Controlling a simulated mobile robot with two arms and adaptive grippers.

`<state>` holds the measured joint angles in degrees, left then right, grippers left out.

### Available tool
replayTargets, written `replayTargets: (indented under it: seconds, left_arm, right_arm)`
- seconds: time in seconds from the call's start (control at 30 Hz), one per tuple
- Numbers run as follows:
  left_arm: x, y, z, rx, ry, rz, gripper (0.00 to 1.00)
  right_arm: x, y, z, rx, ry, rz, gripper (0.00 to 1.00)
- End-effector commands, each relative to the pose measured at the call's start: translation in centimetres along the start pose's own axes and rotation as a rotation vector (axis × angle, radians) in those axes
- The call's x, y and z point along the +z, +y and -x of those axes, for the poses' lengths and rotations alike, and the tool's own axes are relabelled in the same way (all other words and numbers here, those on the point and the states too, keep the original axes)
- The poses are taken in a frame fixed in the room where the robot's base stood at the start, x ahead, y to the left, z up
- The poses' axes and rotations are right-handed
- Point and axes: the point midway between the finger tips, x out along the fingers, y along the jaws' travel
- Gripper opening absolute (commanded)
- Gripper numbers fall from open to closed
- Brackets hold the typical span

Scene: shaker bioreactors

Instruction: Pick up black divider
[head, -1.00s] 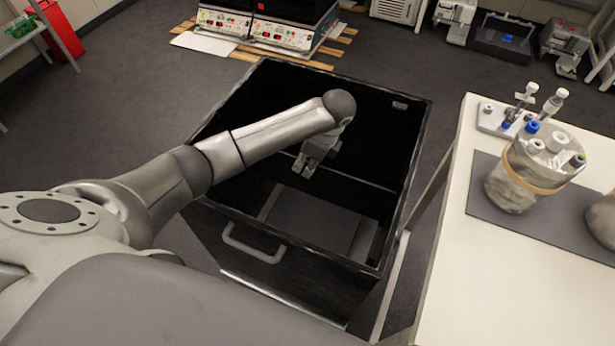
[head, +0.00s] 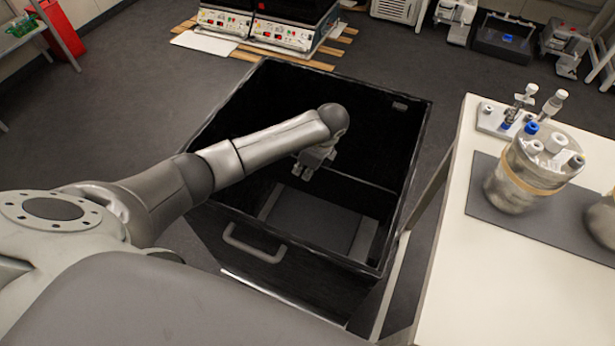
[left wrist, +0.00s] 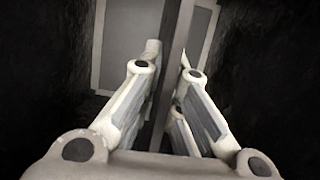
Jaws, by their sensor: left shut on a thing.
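The black divider (head: 362,182) is a thin dark panel standing across the inside of the black box (head: 245,218); a pale line marks its upper edge. My left gripper (head: 306,174) reaches down into the box at this edge. In the left wrist view the divider (left wrist: 180,45) shows as a narrow dark strip running between the two fingers of my left gripper (left wrist: 167,62), which is shut on it. Much of the divider is hidden by shadow, by the box and by my arm. My right gripper is not in view.
The box has a grey handle (head: 252,246) on its front wall. A white table (head: 450,240) with a glass vessel (head: 530,175) on a grey mat stands close on the right. Shaker units (head: 278,35) stand behind on wooden slats. The floor left of the box is clear.

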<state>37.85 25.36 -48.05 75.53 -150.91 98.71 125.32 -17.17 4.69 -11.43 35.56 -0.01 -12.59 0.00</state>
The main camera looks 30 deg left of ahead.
Motion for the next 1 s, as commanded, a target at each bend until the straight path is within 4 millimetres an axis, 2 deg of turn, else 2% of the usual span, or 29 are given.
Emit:
replayTargets:
  seconds: [0.27,0.47,0.9,1.0]
  left_arm:
    - [0.1,-0.1,0.5,-0.002,0.001,0.001,0.00]
    - [0.8,-0.1,2.6,-0.004,0.001,0.000,0.00]
    - [3.3,-0.1,10.8,-0.006,0.001,0.001,0.00]
    - [4.2,-0.2,13.3,-0.007,-0.001,0.001,0.00]
  right_arm:
    - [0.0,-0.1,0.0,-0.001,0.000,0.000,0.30]
    - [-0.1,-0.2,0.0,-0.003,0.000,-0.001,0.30]
    - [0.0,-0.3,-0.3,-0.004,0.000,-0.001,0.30]
    - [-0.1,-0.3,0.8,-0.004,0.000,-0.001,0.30]
